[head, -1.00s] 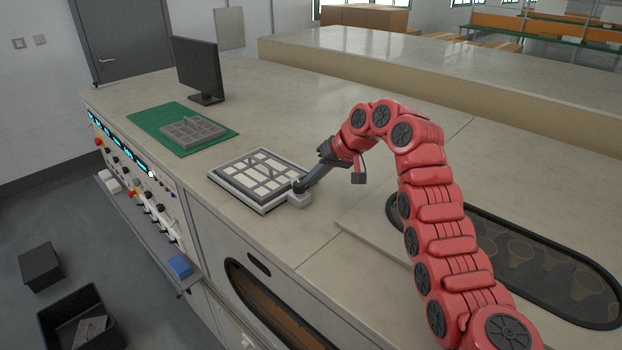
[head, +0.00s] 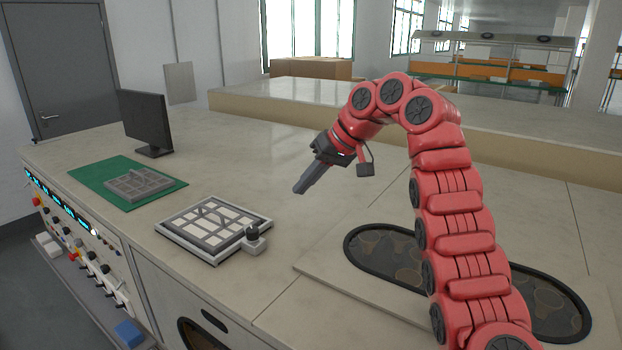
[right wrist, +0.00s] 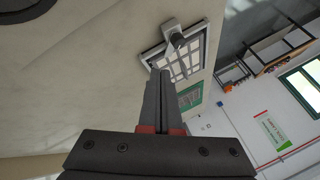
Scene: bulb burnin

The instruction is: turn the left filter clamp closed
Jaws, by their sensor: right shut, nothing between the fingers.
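A pale filter panel with a grey grid frame (head: 180,238) lies flat on the bench. A clamp with a dark knob on a grey block (head: 254,241) stands at its right corner, and it also shows in the right wrist view (right wrist: 175,38). I cannot tell whether the clamp is turned closed. My right gripper (head: 298,190) is shut and empty, raised above the bench, apart from the clamp. Its fingers (right wrist: 158,76) point toward the frame in the right wrist view. My left gripper is out of view.
A green mat (head: 88,185) with a grey grid part (head: 140,184) and a monitor (head: 147,120) are farther back left. A control panel (head: 92,252) lines the bench front. An oval recess (head: 365,243) lies partly behind my right arm. The bench between mat and frame is clear.

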